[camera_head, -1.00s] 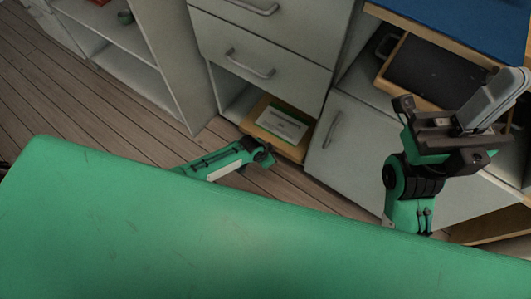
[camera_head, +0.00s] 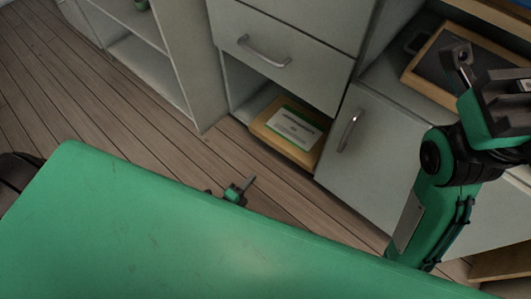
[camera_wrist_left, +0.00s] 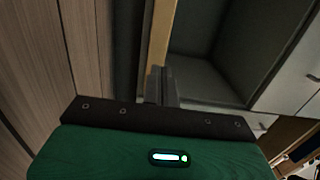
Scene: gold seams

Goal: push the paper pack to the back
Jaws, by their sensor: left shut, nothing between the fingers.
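The paper pack (camera_head: 295,128), white with a green border, lies flat on a wooden tray-like base (camera_head: 306,158) in the open bottom compartment of the grey cabinet. My left gripper (camera_head: 248,183) is shut and empty, in front of the compartment and apart from the pack, with most of its arm hidden by my green body. In the left wrist view its closed fingers (camera_wrist_left: 161,86) point toward a wooden strip (camera_wrist_left: 163,35) beside a dark grey recess; the pack is not seen there. My right gripper (camera_head: 490,75) is at the right edge, partly cut off, its jaw state unclear.
A closed drawer with a handle (camera_head: 264,50) is above the compartment. A cabinet door with a handle (camera_head: 350,130) stands right of it. A wood-framed dark tray (camera_head: 440,70) lies behind my right arm. The wooden floor (camera_head: 140,130) is clear at left.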

